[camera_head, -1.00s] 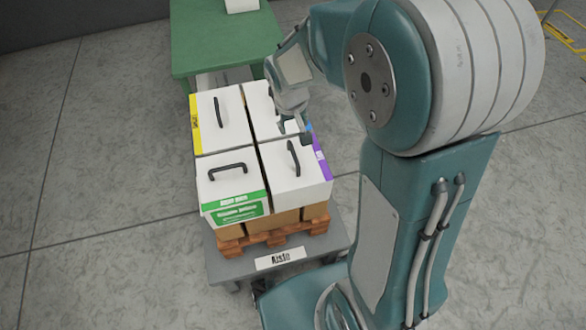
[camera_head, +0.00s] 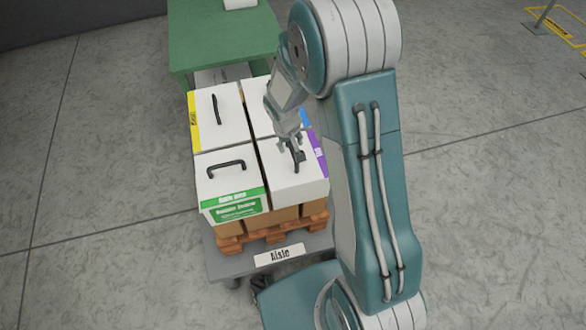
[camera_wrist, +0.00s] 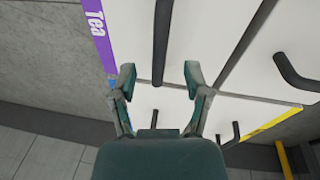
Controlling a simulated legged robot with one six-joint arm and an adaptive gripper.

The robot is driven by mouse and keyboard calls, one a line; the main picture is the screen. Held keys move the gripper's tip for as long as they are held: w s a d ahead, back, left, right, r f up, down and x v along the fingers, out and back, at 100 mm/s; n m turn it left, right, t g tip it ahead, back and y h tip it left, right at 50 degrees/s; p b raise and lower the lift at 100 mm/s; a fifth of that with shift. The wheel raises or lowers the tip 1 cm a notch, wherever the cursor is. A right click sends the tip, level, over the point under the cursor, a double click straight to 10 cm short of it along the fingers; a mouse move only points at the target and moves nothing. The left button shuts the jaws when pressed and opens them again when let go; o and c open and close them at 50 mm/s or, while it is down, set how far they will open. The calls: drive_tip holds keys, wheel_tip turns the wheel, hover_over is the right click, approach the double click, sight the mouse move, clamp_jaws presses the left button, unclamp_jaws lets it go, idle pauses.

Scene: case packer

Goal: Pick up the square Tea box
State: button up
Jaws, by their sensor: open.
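The Tea box (camera_head: 305,186) is the white front-right box of the stack, with a purple stripe on its right side. In the wrist view, the Tea box (camera_wrist: 130,42) shows its purple "Tea" label at the upper left. Its dark bar handle (camera_wrist: 163,40) runs up between the lines of my two fingers. My gripper (camera_head: 291,150) is open at the Tea box's handle, and its fingers partly hide the handle. In the wrist view, my gripper (camera_wrist: 159,80) has a finger on each side of the handle's line. I cannot tell whether they touch it.
A box with a green label (camera_head: 232,176) stands front left, and a yellow-striped box (camera_head: 217,115) behind it. A rear-right box (camera_head: 257,103) is partly hidden by my arm. The boxes stand on a wooden pallet (camera_head: 270,233) on a grey cart (camera_head: 228,265). A green table (camera_head: 215,40) is behind.

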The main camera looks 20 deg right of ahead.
sight(292, 149)
drive_tip(key=f, duration=0.3)
drive_tip(key=shift+w+d+f, duration=0.1)
drive_tip(key=shift+d+f, duration=0.15)
clamp_jaws()
drive_tip(key=shift+r, duration=0.1)
